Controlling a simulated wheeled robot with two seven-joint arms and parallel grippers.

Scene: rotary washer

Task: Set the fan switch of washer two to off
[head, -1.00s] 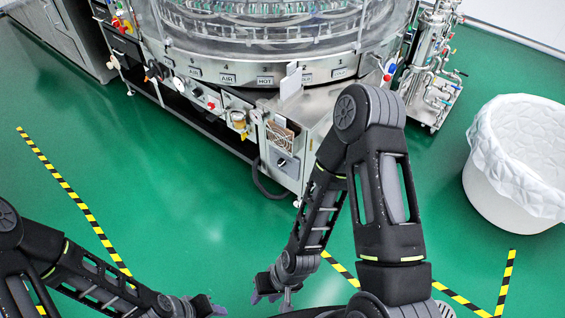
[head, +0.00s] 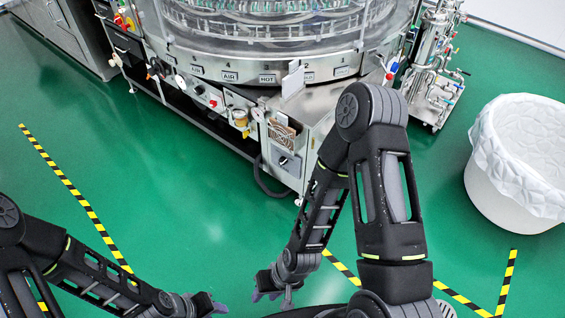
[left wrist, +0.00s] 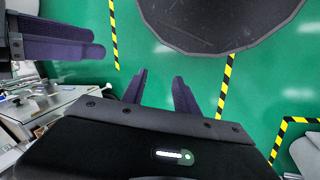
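The round washer (head: 262,66) stands at the top of the head view, its steel front bearing several labels. A dark rotary knob (head: 284,160) sits on the lower front panel, below a fan grille (head: 281,133). The knob's marking is too small to read. My right gripper (head: 266,294) is low in the head view, far from the panel, with its fingers apart and empty. My left gripper (head: 214,304) is at the bottom, left of it. In the left wrist view, the left gripper's fingers (left wrist: 159,82) are apart with only floor between them.
A white lined bin (head: 515,165) stands at the right. A piping unit (head: 436,70) is beside the washer. A dark hose (head: 265,185) loops near the panel's base. Yellow-black tape (head: 75,200) marks the green floor, which is clear between me and the washer.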

